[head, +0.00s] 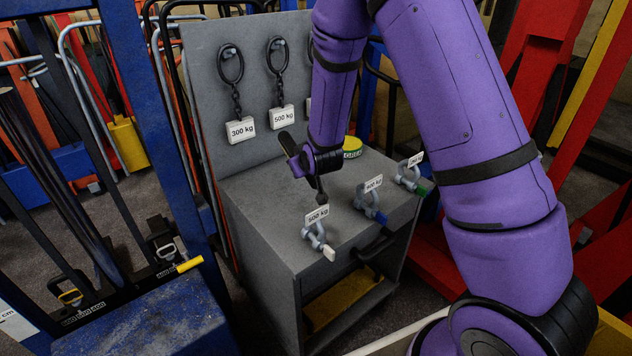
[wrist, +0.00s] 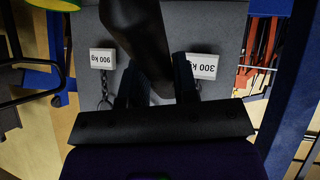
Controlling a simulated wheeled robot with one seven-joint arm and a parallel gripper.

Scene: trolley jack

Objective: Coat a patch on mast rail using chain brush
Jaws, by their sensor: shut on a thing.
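My gripper (head: 302,166) is shut on a dark, elongated thing, likely the chain brush (head: 287,143). It is held above the grey cabinet top, with one flat dark end up to the left and a rounded end low. In the wrist view the two fingers of my gripper (wrist: 158,85) close on either side of the dark brush body (wrist: 138,30); its far end runs out of the picture. A blue upright mast rail (head: 150,110) stands left of the cabinet, apart from the brush. It seems to show at the right of the wrist view (wrist: 290,90). No coated patch can be made out.
The grey cabinet (head: 260,220) carries tagged shackles (head: 317,235) along its front edge and a yellow-green tin (head: 352,145) partly behind my arm. Chains with weight tags (head: 242,130) hang on its back panel. A blue forked base (head: 160,320) lies at lower left. Red frames stand right.

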